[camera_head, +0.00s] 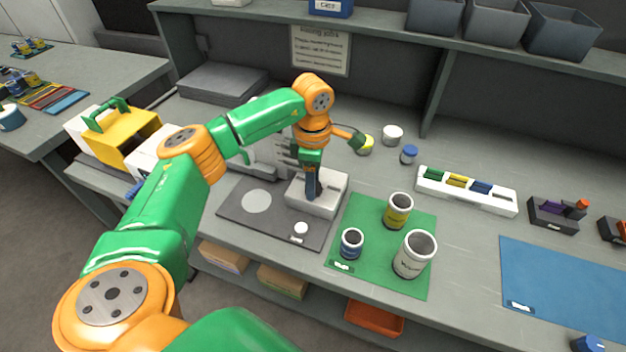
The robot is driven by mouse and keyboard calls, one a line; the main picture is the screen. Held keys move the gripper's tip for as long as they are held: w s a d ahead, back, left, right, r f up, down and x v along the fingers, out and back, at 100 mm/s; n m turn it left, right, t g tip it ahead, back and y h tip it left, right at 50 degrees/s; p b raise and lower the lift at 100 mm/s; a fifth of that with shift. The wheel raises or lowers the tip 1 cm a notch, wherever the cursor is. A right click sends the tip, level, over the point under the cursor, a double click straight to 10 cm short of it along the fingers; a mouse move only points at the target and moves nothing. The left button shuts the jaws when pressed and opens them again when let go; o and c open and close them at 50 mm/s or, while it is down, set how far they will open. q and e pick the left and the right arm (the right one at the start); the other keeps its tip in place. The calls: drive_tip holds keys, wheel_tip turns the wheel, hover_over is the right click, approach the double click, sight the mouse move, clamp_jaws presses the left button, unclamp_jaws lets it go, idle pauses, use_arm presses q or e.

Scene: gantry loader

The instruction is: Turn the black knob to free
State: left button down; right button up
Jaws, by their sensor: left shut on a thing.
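My left gripper (312,192) points down onto the top of a pale grey box-shaped unit (328,203) on the dark plate of the loader. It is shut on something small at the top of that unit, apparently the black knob. The knob is mostly hidden by the dark fingers, and its angle cannot be read. My right gripper does not show.
The dark plate (235,213) carries a pale disc (257,201) and a small white cylinder (301,229). Right of it, a green mat (370,212) holds several cups. A white rack (465,196) and a blue mat (565,275) lie further right. A shelf runs above.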

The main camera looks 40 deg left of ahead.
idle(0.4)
use_arm(q)
drive_tip(key=shift+c, duration=1.7)
unclamp_jaws()
drive_tip(key=shift+r, duration=0.4)
wheel_tip(320, 180, up, 6)
drive_tip(key=shift+r+b, duration=0.2)
drive_tip(key=shift+b, duration=0.5)
